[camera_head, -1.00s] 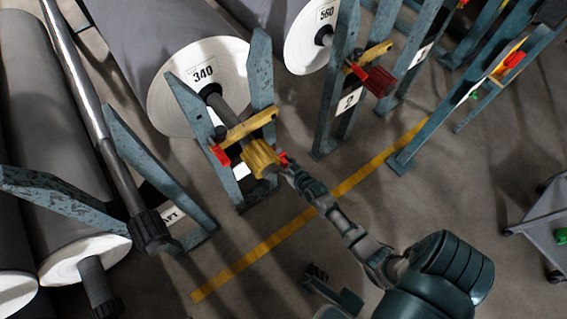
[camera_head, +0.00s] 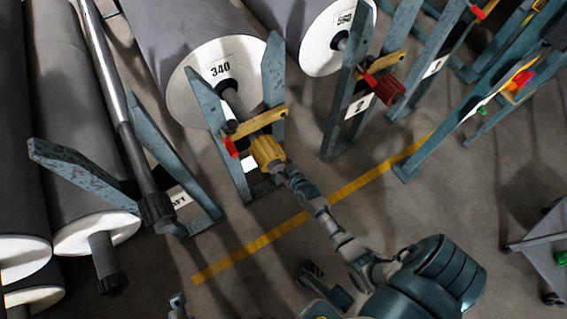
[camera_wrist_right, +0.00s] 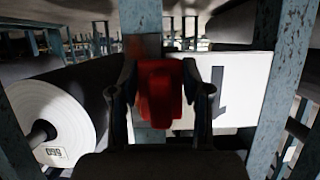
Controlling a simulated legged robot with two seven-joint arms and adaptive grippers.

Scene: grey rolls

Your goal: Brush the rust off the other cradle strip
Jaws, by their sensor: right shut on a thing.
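My right arm reaches from the lower right to the stand of the roll marked 340 (camera_head: 197,105). Its gripper (camera_head: 285,171) is beside a yellow ribbed collar (camera_head: 265,152), mostly hidden by the arm's angle. In the right wrist view this gripper (camera_wrist_right: 165,100) is shut on a dark red block (camera_wrist_right: 160,93), in front of a white plate (camera_wrist_right: 233,85) with a black mark. The stand's blue, worn arms (camera_head: 207,103) slant up on both sides of the shaft. I cannot make out the rust or a brush. I cannot identify my left gripper in view.
A yellow bar (camera_head: 255,124) with a red end piece (camera_head: 230,146) crosses the stand. The stand marked 2 (camera_head: 359,105) is to the right; another stand (camera_head: 165,155) is to the left. A cart (camera_head: 545,245) stands at the right edge. Floor past the yellow line (camera_head: 240,259) is mostly clear.

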